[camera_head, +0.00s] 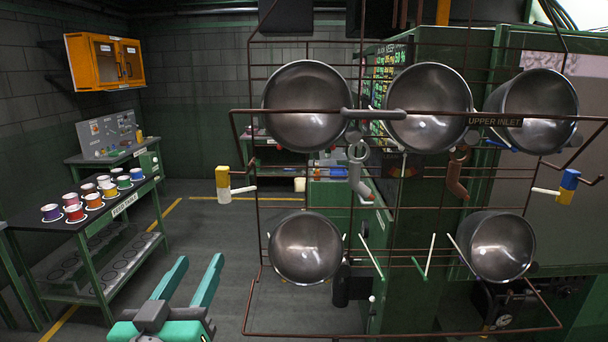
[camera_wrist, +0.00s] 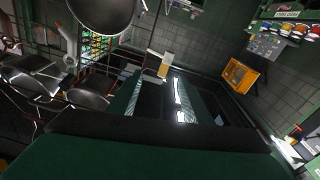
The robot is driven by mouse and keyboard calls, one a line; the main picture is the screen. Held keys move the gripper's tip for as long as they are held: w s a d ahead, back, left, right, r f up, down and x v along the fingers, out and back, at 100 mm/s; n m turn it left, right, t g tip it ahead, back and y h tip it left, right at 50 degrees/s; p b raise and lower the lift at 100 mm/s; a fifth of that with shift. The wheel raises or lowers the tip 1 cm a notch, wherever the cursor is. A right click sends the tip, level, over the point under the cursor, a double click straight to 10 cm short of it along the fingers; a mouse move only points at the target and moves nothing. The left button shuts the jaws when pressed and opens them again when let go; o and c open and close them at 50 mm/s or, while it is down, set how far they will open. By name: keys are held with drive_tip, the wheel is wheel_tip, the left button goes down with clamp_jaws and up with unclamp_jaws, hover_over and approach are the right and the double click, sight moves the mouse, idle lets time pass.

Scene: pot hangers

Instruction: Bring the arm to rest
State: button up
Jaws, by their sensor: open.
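My gripper (camera_head: 200,258) shows at the bottom of the head view, left of the wire rack. Its two teal fingers are spread apart with nothing between them, and they point up and to the right. The gripper is apart from the rack and the pots. Most of my arm is out of the head view. In the wrist view, which is tilted, the dark fingers stand apart, and a white and yellow block shows beyond them.
The brown wire rack (camera_head: 249,290) holds several metal pots, including the upper left pot (camera_head: 308,105) and lower left pot (camera_head: 305,247). A table (camera_head: 125,205) with coloured cups stands at left. An orange cabinet (camera_head: 105,62) hangs behind. Floor between table and rack is clear.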

drive_tip(key=s+d+f+n+g+y, duration=0.1)
drive_tip(key=s+d+f+n+y, duration=0.3)
drive_tip(key=f, duration=1.1)
drive_tip(key=s+d+f+n+h, duration=0.1)
drive_tip(key=s+d+f, duration=0.35)
drive_tip(key=f, duration=1.15)
drive_tip(key=s+d+f+m, duration=0.2)
drive_tip(key=s+d+f, duration=0.1)
drive_tip(key=s, duration=0.5)
drive_tip(key=s+d+f+m+g+h, duration=0.1)
drive_tip(key=s+d+f+m, duration=0.1)
drive_tip(key=s, duration=0.7)
drive_tip(key=s+d+f+m+g+h, duration=0.1)
drive_tip(key=s+d+f+m, duration=0.1)
drive_tip(key=s+d+f, duration=0.3)
drive_tip(key=s, duration=0.3)
drive_tip(key=shift+s, duration=0.3)
